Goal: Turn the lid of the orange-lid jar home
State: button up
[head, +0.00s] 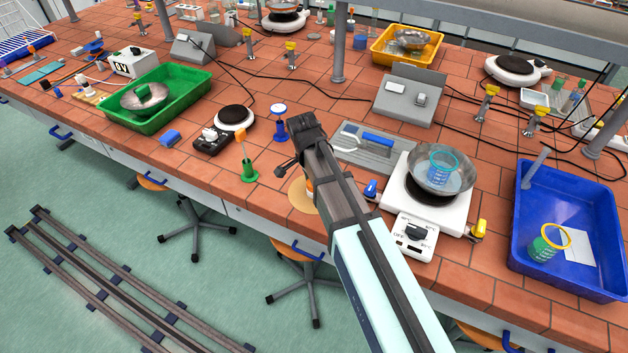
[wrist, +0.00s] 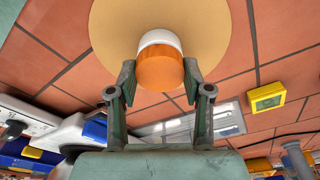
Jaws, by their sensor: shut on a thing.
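The jar stands on a round tan mat (wrist: 105,30). In the wrist view its orange lid (wrist: 160,70) is nearest me, with the white body (wrist: 160,38) beyond it. My gripper (wrist: 161,82) has one fingertip on each side of the orange lid and is shut on it. In the head view only a sliver of orange lid (head: 309,186) and part of the tan mat (head: 301,198) show beside my arm, which hides the rest of the jar. How far the lid is threaded cannot be told.
A white hotplate (head: 453,216) with a metal bowl and blue beaker stands right of my arm. A grey tray (head: 375,153) lies behind. The bench's front edge is close to the mat.

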jog(key=m, duration=0.3)
jog(key=shift+g, duration=0.3)
dwell(0.4)
jog(key=shift+m, duration=0.4)
jog(key=m, duration=0.3)
jog(key=shift+f+m+g, duration=0.1)
jog(key=shift+m+g, duration=0.2)
jog(key=shift+m, duration=0.1)
jog(key=shift+w, duration=0.1)
jog(key=m, duration=0.4)
jog(key=shift+g, duration=0.3)
jog(key=shift+m, duration=0.4)
